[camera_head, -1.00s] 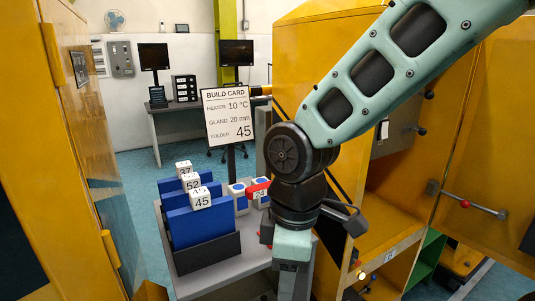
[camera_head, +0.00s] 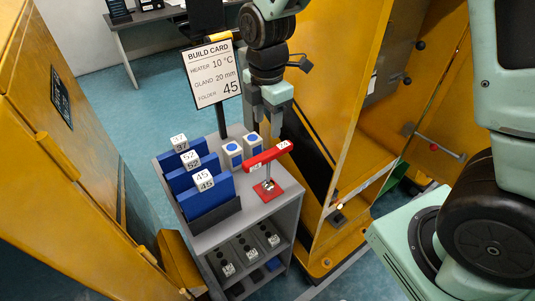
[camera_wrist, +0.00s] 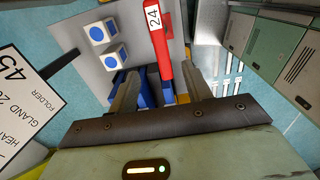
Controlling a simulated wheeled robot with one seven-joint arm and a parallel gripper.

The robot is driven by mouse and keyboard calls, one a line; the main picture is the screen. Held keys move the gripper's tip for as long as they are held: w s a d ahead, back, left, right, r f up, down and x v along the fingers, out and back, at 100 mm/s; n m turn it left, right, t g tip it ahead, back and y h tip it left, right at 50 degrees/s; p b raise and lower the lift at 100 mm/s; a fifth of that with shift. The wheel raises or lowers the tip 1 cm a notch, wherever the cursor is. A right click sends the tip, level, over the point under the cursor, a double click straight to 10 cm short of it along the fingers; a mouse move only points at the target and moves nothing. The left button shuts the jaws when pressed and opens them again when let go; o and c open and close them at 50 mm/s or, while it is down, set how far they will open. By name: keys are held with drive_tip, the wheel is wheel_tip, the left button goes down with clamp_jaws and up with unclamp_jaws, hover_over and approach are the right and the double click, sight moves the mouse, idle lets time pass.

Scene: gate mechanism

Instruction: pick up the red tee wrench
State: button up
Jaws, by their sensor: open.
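The red tee wrench (camera_head: 265,156) stands upright at the right front of the grey cart top. Its red crossbar bears white "24" labels, and its metal shaft goes down to a red square base (camera_head: 268,190). My gripper (camera_head: 270,122) points down, open and empty, above and behind the wrench in the head view. In the wrist view the wrench's crossbar (camera_wrist: 164,45) runs from the top edge down toward my right finger.
Blue folders (camera_head: 207,196) tagged 37, 52 and 45 stand in a holder at the cart's left. Two white blocks with blue dots (camera_head: 233,155) are behind the wrench. A build card (camera_head: 212,75) rises at the back. Yellow cabinets (camera_head: 335,120) flank the cart.

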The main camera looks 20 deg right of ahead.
sight(268, 152)
wheel_tip(268, 152, down, 8)
drive_tip(key=shift+f+p, duration=0.25)
drive_tip(key=shift+p, duration=0.8)
wheel_tip(268, 152, down, 4)
drive_tip(key=p, duration=0.2)
drive_tip(key=shift+d+p, duration=0.15)
drive_tip(key=shift+p, duration=0.15)
drive_tip(key=shift+f, duration=0.65)
clamp_jaws()
